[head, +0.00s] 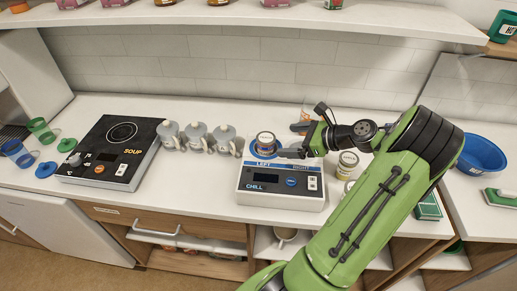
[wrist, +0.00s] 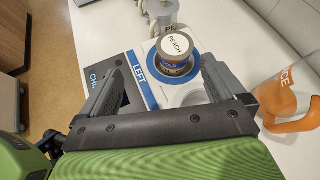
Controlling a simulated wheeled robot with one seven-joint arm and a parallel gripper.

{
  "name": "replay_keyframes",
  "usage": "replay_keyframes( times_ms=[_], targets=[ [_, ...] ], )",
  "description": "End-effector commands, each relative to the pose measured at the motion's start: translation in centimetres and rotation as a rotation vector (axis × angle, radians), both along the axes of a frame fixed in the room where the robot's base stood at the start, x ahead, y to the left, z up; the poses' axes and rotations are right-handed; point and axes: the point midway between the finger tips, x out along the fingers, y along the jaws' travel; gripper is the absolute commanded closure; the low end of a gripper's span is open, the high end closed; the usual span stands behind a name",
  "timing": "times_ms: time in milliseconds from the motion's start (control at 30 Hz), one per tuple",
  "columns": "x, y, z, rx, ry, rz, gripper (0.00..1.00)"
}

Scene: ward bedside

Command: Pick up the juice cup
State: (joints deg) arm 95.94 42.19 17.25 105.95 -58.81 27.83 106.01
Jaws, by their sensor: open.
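The juice cup (wrist: 283,98) is a clear cup with an orange band and handle. It stands at the right of the wrist view, outside my right finger, with part of its lettering cut off. In the head view the juice cup (head: 299,127) is partly hidden behind my gripper (head: 288,150). My gripper (wrist: 163,80) is open and empty over the chill unit (head: 258,199). Ahead of its fingers, a jar labelled PEACH (wrist: 177,50) stands on the unit's left round pad; it also shows in the head view (head: 265,139).
Several grey lidded cups (head: 196,137) stand left of the chill unit. A soup hot plate (head: 108,150) is farther left. Another jar (head: 347,163) stands right of the unit, and a blue bowl (head: 482,152) is at far right.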

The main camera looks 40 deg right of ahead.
Motion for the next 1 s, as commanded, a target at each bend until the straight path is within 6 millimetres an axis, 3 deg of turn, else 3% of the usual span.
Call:
replay_keyframes(
  times_ms=[100,200,500,1000],
  targets=[
    [-2.0,-2.5,-0.6,0.122,-0.063,-0.119,0.03],
    [-1.8,-2.7,-0.9,0.149,-0.075,-0.139,0.03],
    [4.8,-1.2,-3.8,0.147,-0.072,-0.133,0.03],
    [11.6,0.2,-6.8,0.144,-0.07,-0.137,0.03]
  ],
)
